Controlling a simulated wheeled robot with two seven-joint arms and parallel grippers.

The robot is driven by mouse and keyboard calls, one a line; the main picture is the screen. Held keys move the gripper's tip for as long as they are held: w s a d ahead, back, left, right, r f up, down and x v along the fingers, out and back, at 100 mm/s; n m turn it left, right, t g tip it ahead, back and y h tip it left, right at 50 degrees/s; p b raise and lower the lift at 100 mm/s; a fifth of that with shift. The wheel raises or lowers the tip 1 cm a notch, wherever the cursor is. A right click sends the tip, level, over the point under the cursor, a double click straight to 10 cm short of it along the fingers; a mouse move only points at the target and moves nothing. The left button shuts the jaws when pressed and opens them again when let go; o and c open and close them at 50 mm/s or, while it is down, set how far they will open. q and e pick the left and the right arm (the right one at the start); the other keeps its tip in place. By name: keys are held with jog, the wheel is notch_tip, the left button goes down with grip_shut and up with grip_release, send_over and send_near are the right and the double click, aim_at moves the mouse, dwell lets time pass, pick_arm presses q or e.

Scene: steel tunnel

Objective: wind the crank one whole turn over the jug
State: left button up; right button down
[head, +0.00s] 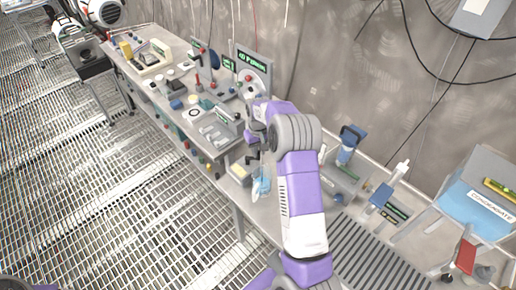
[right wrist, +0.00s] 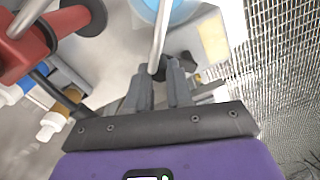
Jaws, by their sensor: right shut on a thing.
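My right gripper (head: 253,158) is above the bench's near edge in the head view. In the right wrist view its two grey fingers (right wrist: 162,82) are shut on the crank (right wrist: 160,38), whose thin metal bar runs up from between the fingertips. A dark knob shows by the tips. The light blue jug (head: 261,186) stands on the bench just below the gripper in the head view. Part of it shows at the top of the right wrist view (right wrist: 178,10). My arm hides most of the crank in the head view.
A red device (right wrist: 35,42) with a dark disc is close at the left of the wrist view. A yellow block (head: 240,171) lies beside the jug. The bench left of it is crowded with instruments. A blue condensate box (head: 478,212) stands at the right. The grated floor is clear.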

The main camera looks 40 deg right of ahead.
jog(key=c, duration=1)
grip_release()
notch_tip(320, 180, up, 8)
jog(key=shift+f, duration=0.2)
